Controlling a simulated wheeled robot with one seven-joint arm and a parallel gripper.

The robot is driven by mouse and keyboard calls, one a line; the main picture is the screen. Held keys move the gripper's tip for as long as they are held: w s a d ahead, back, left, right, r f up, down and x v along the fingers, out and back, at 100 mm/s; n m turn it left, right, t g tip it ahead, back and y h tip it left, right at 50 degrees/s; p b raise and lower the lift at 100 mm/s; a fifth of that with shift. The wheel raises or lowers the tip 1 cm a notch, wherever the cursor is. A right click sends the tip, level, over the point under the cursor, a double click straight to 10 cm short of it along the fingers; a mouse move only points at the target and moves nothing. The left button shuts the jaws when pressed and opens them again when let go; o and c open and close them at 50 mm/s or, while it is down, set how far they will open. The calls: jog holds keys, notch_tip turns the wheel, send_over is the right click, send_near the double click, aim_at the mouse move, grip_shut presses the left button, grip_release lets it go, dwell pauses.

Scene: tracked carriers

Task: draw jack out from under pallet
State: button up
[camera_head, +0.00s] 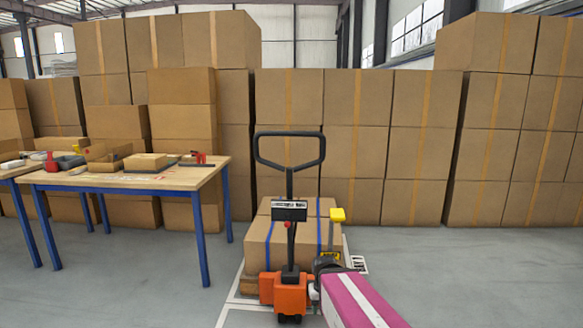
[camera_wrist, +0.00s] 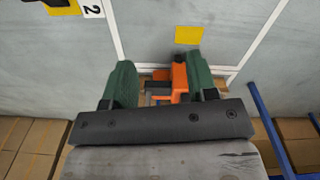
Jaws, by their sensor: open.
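The pallet jack (camera_head: 290,292) has an orange body with a black loop handle (camera_head: 257,150) standing upright in the head view. Strapped cartons (camera_head: 257,243) sit behind it on a wooden pallet (camera_head: 248,286), mostly hidden by the jack and my arm; the forks do not show. My gripper (camera_wrist: 158,65) shows two green fingers spread apart in the wrist view. The jack's orange body (camera_wrist: 181,78) appears between and beyond them; I cannot tell whether they touch it. In the head view my wrist is just right of the jack's body, below the handle loop.
A blue-legged table (camera_head: 120,181) with trays and tools stands to the left. Stacked cartons (camera_head: 400,150) wall off the back. White lines mark the floor; grey floor (camera_head: 480,275) is open at right.

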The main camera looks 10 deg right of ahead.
jog(key=w+r+n+t+h, duration=0.3)
jog(key=w+r, duration=0.6)
jog(key=w, duration=0.4)
jog(key=n+t+h, duration=0.6)
jog(key=n+t, duration=0.3)
jog(key=t, duration=0.1)
send_near(288, 134)
jog(key=x, duration=1.1)
jog(key=shift+w, duration=0.2)
grip_shut()
